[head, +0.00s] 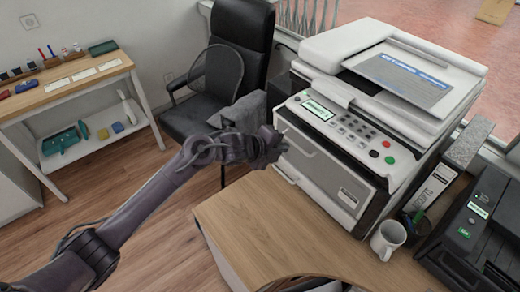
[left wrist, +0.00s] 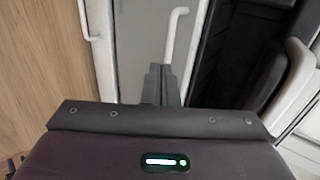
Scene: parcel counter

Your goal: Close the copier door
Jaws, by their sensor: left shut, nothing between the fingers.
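The copier (head: 390,100) is a white machine on the wooden desk. Its door is the grey front panel (head: 325,170) below the control buttons, with a small pale handle (head: 348,198) near its right end. A dark strip shows along the door's right edge; how far it stands open is hard to tell. My left gripper (head: 274,146) is at the upper left corner of the copier's front and hides part of it. Its fingers (left wrist: 164,86) are shut and empty, in front of a grey surface in the left wrist view; contact cannot be told. My right gripper is not in view.
A white mug (head: 387,240), a pen cup (head: 417,223) and a black printer (head: 480,220) stand right of the copier. A black office chair (head: 240,30) is behind my left arm. The desk front (head: 280,230) is clear.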

